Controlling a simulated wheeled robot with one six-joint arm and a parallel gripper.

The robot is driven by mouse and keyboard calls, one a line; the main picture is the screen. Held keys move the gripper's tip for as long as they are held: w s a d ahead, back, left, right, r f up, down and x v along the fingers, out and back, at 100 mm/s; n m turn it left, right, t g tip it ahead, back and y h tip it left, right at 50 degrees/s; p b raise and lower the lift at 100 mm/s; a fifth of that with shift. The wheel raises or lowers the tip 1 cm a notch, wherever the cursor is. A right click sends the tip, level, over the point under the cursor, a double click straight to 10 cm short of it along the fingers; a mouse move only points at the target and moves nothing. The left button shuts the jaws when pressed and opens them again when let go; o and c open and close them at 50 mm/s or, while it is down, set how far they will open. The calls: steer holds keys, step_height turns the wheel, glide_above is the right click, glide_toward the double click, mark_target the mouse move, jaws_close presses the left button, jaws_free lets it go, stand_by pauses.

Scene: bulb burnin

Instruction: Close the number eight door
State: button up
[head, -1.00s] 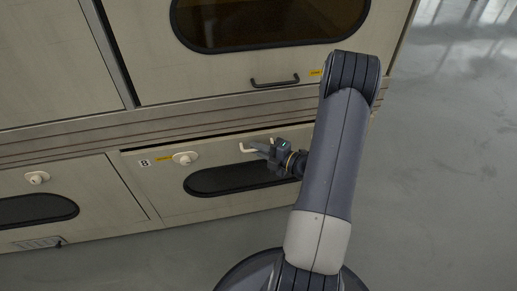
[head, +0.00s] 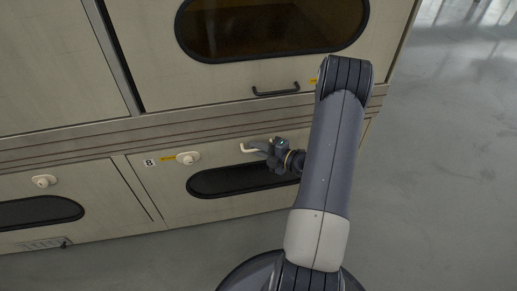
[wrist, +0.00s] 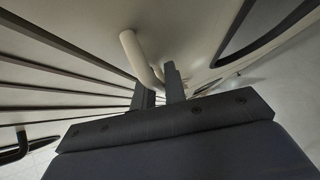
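The number eight door (head: 165,205) is the lower cream door, with an "8" label (head: 149,162) at its upper left and a dark oval window. Its top edge looks level with the cabinet frame, with no clear gap. A pale bent handle (head: 246,149) stands out near its top; it also shows in the wrist view (wrist: 132,48). My gripper (head: 258,149) is at this handle. In the wrist view my two fingers (wrist: 160,88) are a small way apart, with the handle's lower end at or between them. Whether they clamp it is unclear.
A white round knob (head: 188,158) sits left of the handle. Above is a larger door with a black handle (head: 276,90). Another lower door (head: 85,183) is at left. Grey floor (head: 440,190) to the right is clear.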

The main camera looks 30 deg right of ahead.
steer(key=shift+w+d+r, duration=0.15)
steer(key=shift+r, duration=0.05)
steer(key=shift+s+d+r, duration=0.1)
steer(key=shift+s+d, duration=0.25)
steer(key=shift+s, duration=0.05)
steer(key=p+v, duration=0.2)
steer(key=v, duration=0.7)
steer(key=shift+s+p, duration=0.3)
steer(key=shift+s, duration=0.25)
steer(key=shift+f, duration=0.25)
steer(key=b+x, duration=0.2)
steer(key=x, duration=0.7)
steer(key=shift+w+a, duration=0.1)
steer(key=shift+w, duration=0.1)
steer(key=shift+w+a+b, duration=0.25)
steer(key=shift+w+b, duration=0.05)
steer(key=shift+w, duration=0.25)
steer(key=shift+r, duration=0.1)
